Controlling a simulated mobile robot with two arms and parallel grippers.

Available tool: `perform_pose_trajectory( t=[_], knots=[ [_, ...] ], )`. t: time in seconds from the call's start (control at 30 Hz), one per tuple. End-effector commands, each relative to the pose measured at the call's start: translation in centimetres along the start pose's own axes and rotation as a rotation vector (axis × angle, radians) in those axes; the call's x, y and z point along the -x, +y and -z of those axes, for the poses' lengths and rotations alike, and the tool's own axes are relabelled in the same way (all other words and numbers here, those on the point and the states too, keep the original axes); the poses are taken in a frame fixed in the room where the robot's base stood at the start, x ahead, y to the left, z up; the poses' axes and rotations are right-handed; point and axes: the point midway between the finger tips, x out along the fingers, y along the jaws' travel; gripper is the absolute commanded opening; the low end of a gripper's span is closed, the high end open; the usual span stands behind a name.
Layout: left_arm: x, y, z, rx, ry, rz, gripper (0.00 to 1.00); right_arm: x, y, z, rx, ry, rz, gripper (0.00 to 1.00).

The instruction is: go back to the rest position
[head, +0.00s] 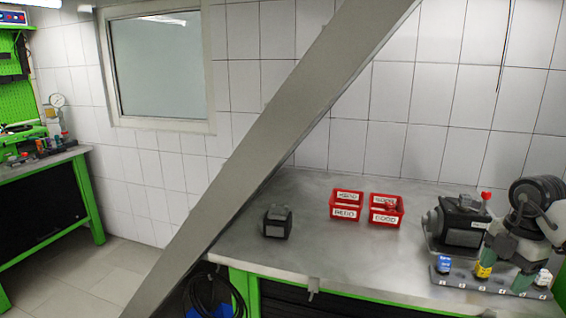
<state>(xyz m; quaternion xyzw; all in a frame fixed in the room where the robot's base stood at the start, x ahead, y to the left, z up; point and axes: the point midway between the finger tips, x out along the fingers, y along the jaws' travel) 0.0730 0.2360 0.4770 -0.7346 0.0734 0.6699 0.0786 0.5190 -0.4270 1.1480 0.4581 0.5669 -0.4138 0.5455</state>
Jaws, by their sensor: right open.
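My right gripper (506,268) is at the right edge of the view, low over the workbench (345,258). Its jaws are open and point down at a grey rack (460,283). The rack holds a blue-topped piece (443,265), a yellow piece (483,270) and a white-topped piece (543,279). The fingers are close to the yellow and white-topped pieces; I cannot tell whether they touch. My left gripper is not in view.
A dark pump unit (458,222) stands just left of my right arm. Red bins (344,213) (386,217) and a small dark block (277,221) stand on the bench. A green bench (88,195) stands far left. A diagonal grey bar crosses the view.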

Motion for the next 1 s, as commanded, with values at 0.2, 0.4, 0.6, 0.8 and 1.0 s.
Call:
perform_pose_trajectory(
  t=[0.2, 0.4, 0.6, 0.8, 1.0],
  knots=[
    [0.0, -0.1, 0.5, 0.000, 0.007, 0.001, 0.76, -3.2, 1.9, 2.1, 0.091, 0.140, -0.047, 0.66],
    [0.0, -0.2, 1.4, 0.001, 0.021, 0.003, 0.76, -7.5, 4.1, 5.4, 0.185, 0.346, -0.141, 0.66],
    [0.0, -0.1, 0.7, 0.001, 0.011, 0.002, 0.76, -14.3, 7.0, 10.5, 0.225, 0.676, -0.351, 0.66],
    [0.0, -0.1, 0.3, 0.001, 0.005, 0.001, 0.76, -26.6, 8.9, 14.5, -0.130, 1.005, -0.783, 0.66],
    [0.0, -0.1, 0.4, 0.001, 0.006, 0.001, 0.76, -40.7, 3.8, 13.1, -0.687, 0.872, -0.959, 0.66]
  ],
)
